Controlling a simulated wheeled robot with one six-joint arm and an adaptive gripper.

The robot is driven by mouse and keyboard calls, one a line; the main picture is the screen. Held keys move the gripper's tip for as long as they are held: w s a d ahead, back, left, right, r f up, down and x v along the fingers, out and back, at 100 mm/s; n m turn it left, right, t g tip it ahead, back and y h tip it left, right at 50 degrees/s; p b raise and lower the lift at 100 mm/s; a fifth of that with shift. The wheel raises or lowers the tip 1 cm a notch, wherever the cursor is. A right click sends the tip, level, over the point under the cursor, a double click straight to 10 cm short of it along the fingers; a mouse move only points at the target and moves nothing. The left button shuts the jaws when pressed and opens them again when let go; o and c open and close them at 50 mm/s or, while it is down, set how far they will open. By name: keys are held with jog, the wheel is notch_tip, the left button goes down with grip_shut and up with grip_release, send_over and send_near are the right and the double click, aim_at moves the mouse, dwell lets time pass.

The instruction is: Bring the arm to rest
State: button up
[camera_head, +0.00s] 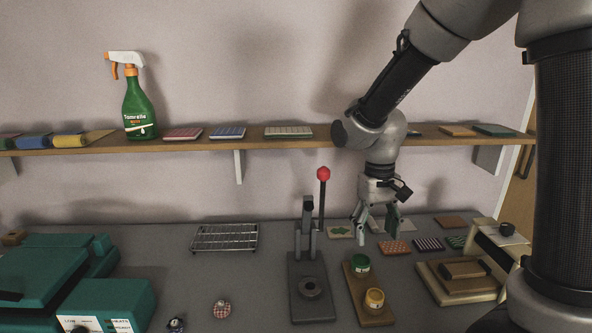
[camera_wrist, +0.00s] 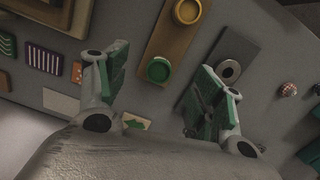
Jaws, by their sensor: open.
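My gripper (camera_head: 378,230) hangs from my arm above the back right part of the grey table, fingers pointing down. Its two fingers are spread apart with nothing between them. In the wrist view my gripper (camera_wrist: 160,95) also shows open, with the tabletop beyond it. A small card with a green print (camera_head: 341,232) lies on the table to the left of the fingers. The wooden board with a green-topped jar (camera_head: 360,263) and a yellow-topped jar (camera_head: 375,299) stands in front of the gripper.
A grey press with a red-knobbed lever (camera_head: 323,174) stands left of my gripper. A wire rack (camera_head: 224,238) and a green machine (camera_head: 108,303) are further left. Patterned fabric squares (camera_head: 395,247) lie to the right. A wall shelf (camera_head: 200,141) holding a spray bottle (camera_head: 138,106) runs behind my arm.

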jog(key=s+d+r+m+t, duration=0.1)
jog(key=s+d+r+t, duration=0.4)
jog(key=s+d+r, duration=0.8)
jog(key=s+r, duration=0.1)
jog(key=s, duration=0.2)
jog(key=shift+d+r+m, duration=0.3)
